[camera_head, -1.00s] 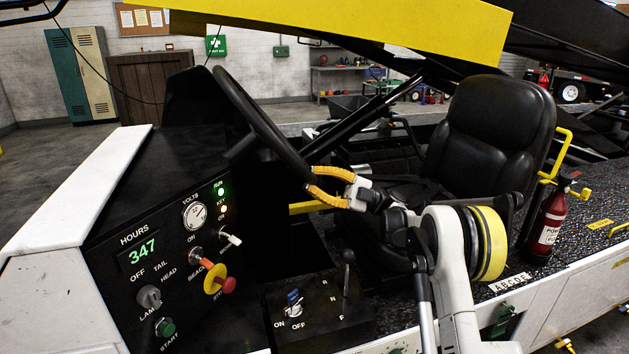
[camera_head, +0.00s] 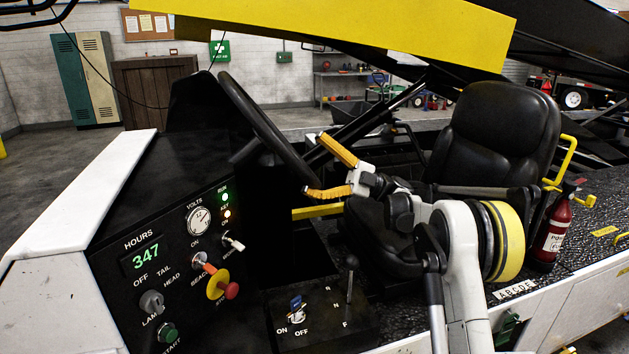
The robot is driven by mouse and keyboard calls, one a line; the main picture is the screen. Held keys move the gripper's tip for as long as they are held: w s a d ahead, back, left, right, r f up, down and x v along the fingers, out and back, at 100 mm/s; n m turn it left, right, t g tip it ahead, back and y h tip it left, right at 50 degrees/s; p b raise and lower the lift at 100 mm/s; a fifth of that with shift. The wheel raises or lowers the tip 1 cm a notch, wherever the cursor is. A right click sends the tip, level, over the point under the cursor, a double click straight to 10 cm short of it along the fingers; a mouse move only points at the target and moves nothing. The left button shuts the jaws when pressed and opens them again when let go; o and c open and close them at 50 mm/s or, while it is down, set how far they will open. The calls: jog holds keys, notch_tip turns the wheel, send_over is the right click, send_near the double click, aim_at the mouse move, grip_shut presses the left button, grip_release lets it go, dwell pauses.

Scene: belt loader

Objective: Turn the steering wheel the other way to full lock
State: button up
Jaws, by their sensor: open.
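The black steering wheel (camera_head: 262,122) stands tilted above the dash panel, seen nearly edge-on. My gripper (camera_head: 326,168) is at its lower right rim. Its two yellow fingers are spread wide, one pointing up and left, the other lying low at the end of the rim. The lower finger's tip is at or very near the rim; I cannot tell whether it touches. The hub and far side of the wheel are hidden or hard to make out, so its turn angle cannot be read.
The dash panel (camera_head: 165,262) with knobs, a red stop button (camera_head: 231,291) and a lever (camera_head: 350,280) lies below and left. The black seat (camera_head: 497,140) stands behind my arm. A fire extinguisher (camera_head: 552,232) is at the right. A yellow boom (camera_head: 370,36) passes overhead.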

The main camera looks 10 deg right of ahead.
jog(key=shift+o, duration=0.2)
notch_tip(320, 180, up, 5)
jog(key=shift+s+r, duration=0.1)
jog(key=f, duration=0.1)
jog(key=a, duration=0.1)
jog(key=f+h, duration=0.1)
jog(key=shift+s+a+f, duration=0.15)
jog(key=shift+s+f, duration=0.2)
jog(key=shift+d+f, duration=0.4)
jog(key=shift+d, duration=0.1)
jog(key=v, duration=0.3)
jog(key=shift+s+d+b, duration=0.25)
jog(key=shift+s+b, duration=0.05)
jog(key=shift+c, duration=1.4)
jog(key=shift+d+f, duration=0.25)
jog(key=shift+d, duration=0.1)
jog(key=c, duration=0.4)
jog(key=s+d+f+b, duration=0.1)
jog(key=d+f, duration=0.2)
jog(key=d, duration=0.3)
jog(key=shift+s+d+f+g, duration=0.2)
jog(key=shift+d+g, duration=0.1)
jog(key=shift+g, duration=0.1)
